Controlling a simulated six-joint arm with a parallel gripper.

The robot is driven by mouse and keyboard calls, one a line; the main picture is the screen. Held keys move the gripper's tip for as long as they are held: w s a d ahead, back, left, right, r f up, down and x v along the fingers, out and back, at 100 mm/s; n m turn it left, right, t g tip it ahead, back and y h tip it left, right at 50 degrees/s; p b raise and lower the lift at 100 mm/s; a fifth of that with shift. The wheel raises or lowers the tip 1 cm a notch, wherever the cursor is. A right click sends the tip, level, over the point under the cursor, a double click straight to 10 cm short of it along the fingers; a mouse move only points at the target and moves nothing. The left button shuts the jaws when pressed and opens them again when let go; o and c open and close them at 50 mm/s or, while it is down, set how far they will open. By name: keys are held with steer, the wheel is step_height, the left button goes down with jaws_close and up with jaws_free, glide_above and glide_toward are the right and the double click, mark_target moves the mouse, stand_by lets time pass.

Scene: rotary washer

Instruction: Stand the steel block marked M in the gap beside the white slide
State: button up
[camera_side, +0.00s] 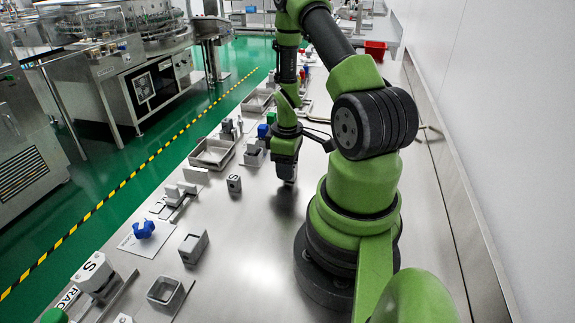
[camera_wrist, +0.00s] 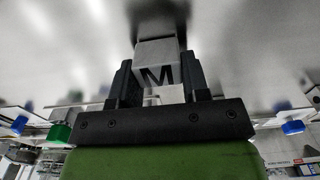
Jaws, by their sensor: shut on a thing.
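The steel block marked M (camera_wrist: 158,54) is between the two dark fingers of my gripper (camera_wrist: 157,72), its black letter facing the wrist camera. My gripper is shut on it. In the side view my gripper (camera_side: 286,172) points down low over the steel table, right of the fixtures; the block's letter is hidden there, and I cannot tell whether the block touches the table. Pale step-like pieces (camera_side: 177,193) stand at the left of the table and may include the white slide. I cannot make out the gap beside it.
A small block marked S (camera_side: 234,184) stands left of my gripper. A grey tray (camera_side: 212,153) lies behind. Bare table (camera_side: 245,240) is open in front.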

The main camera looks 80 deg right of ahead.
steer(key=shift+f, duration=0.2)
steer(key=o, duration=1.1)
steer(key=shift+r, duration=0.15)
